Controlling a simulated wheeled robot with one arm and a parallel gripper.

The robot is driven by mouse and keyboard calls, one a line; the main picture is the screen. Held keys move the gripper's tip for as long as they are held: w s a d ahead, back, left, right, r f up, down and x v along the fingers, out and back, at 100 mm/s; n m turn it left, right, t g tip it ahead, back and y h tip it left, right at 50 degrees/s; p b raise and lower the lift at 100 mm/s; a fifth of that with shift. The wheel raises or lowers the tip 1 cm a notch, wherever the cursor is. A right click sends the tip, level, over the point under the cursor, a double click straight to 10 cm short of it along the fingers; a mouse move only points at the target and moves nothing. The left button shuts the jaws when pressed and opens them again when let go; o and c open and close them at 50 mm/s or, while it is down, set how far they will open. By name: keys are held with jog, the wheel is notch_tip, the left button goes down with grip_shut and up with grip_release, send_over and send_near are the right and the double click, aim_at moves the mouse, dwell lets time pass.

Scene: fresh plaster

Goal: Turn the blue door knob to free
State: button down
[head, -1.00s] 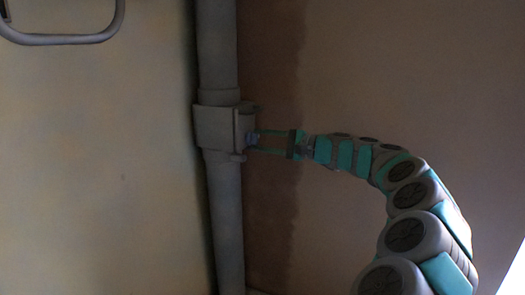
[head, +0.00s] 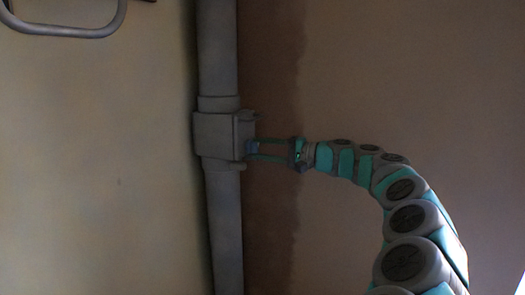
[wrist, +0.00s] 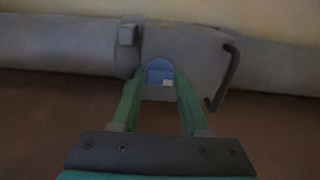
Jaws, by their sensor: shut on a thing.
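The blue knob (wrist: 159,72) sits on the face of a grey box (wrist: 185,50) on a grey pipe. In the head view the knob (head: 252,147) is a small bluish patch at the right side of the box (head: 216,135). My gripper (wrist: 159,82) reaches it from the right in the head view, and its two green fingers are shut on the knob, one on each side. A small white patch shows on the knob's lower part in the wrist view. In the head view, the fingers (head: 254,149) partly hide the knob.
The pipe (head: 217,60) runs up and down along the wall corner. A dark bent bar (wrist: 230,75) stands out at the right of the box in the wrist view. A grey rail (head: 65,28) is at upper left. The wall at right is bare.

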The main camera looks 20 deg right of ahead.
jog(key=shift+f, duration=0.1)
jog(key=shift+c, duration=2)
grip_release()
jog(key=shift+s, duration=0.1)
jog(key=v, duration=0.7)
jog(key=shift+s+d+p, duration=0.25)
jog(key=shift+p, duration=0.15)
